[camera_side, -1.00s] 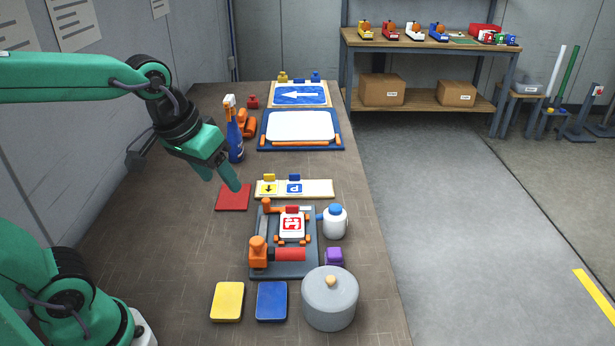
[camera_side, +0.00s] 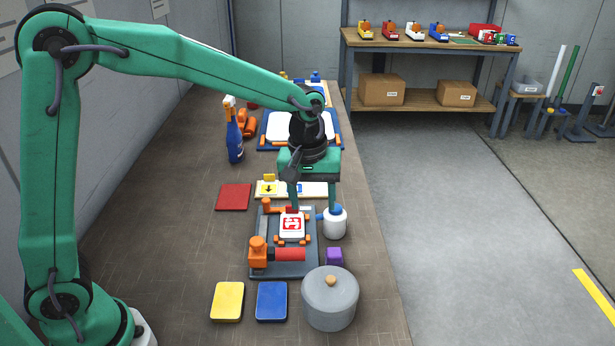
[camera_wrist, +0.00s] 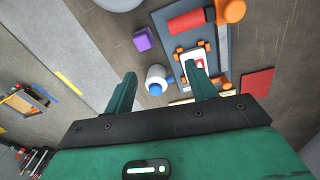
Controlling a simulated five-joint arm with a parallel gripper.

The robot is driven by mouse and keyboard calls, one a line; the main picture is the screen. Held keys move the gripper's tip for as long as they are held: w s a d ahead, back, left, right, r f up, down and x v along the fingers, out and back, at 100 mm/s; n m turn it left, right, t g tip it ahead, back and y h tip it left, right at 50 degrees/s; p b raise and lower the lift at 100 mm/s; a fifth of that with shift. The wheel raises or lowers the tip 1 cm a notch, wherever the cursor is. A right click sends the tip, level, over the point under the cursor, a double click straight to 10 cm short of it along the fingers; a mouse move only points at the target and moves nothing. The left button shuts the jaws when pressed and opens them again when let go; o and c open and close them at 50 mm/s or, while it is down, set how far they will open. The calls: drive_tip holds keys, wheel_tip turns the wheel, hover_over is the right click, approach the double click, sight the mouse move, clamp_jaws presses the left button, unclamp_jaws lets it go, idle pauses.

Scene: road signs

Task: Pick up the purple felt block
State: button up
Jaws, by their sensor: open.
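The purple felt block (camera_side: 334,257) is a small cube on the bench, right of the dark grey fixture and just behind the grey lidded pot. It also shows in the wrist view (camera_wrist: 142,39), upper left of centre, beyond my fingertips. My gripper (camera_side: 313,207) is open and empty, pointing down above the bench near the white bottle with the blue cap (camera_side: 335,222). It is farther back than the purple block and apart from it. In the wrist view my two fingers (camera_wrist: 162,82) stand wide apart, with the white bottle showing between them.
The fixture (camera_side: 264,227) carries a red-and-white sign, orange clamps and a red roller. The grey pot (camera_side: 330,299) stands close in front of the block. Yellow (camera_side: 227,301) and blue (camera_side: 272,301) pads lie left of the pot. The bench's right edge is near the block.

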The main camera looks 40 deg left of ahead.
drive_tip(key=n+g, duration=0.1)
drive_tip(key=n, duration=0.1)
hover_over(334, 251)
wheel_tip(334, 251, down, 6)
drive_tip(key=shift+s+f, duration=0.1)
drive_tip(key=shift+f, duration=1.3)
drive_tip(key=shift+f, duration=2.6)
drive_tip(key=c, duration=1.1)
drive_tip(key=shift+o, duration=0.2)
drive_tip(key=shift+r, duration=0.1)
wheel_tip(334, 251, up, 10)
